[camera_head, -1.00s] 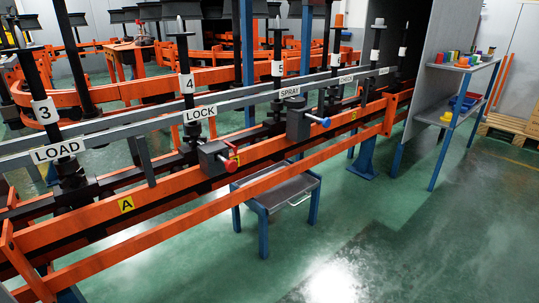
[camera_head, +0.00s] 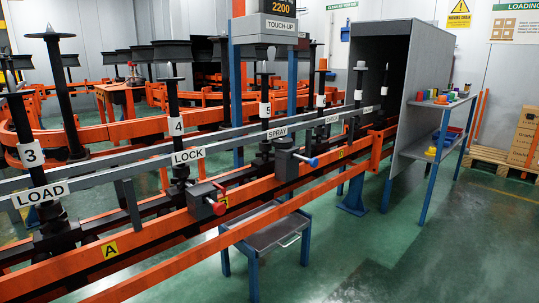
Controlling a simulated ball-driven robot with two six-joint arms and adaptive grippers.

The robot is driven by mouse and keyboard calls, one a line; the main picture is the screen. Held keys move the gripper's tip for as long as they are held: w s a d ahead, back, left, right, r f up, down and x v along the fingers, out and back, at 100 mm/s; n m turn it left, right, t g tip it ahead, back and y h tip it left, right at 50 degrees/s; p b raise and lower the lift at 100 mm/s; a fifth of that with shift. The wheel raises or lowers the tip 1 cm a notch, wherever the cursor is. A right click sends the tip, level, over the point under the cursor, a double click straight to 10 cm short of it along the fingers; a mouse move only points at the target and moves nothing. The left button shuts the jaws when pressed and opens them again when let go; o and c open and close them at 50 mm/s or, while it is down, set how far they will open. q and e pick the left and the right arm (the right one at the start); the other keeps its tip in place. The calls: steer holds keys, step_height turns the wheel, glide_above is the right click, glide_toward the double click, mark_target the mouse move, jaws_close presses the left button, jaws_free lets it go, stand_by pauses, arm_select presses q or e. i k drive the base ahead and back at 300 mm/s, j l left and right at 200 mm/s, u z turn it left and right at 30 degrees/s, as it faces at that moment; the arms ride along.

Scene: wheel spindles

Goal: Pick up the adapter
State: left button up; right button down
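No part is plainly marked as the adapter, so I cannot tell which one it is. Several small coloured parts (camera_head: 443,97) stand on the top board of a side shelf at the right, too small to make out singly. An orange piece (camera_head: 322,64) sits on top of a spindle near the SPRAY and CHECK signs. A grey piece (camera_head: 361,66) tops the spindle to its right. Neither of my grippers is in view.
An orange rail line (camera_head: 150,253) with black spindles (camera_head: 176,105) runs across the front. A low grey table (camera_head: 265,238) stands beside it. A tall grey booth (camera_head: 418,70) adjoins the side shelf (camera_head: 425,103). Green floor (camera_head: 400,260) is clear at the lower right.

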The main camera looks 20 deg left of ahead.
mark_target(360, 65)
steer(key=i+z, duration=0.15)
steer(key=i, duration=0.55)
steer(key=i+z, duration=0.15)
steer(key=i, duration=0.6)
steer(key=i+j+z, duration=0.15)
steer(key=i, duration=0.55)
steer(key=i+u, duration=0.15)
steer(key=i, duration=0.5)
steer(key=i+l+u, duration=0.2)
steer(key=i, duration=0.5)
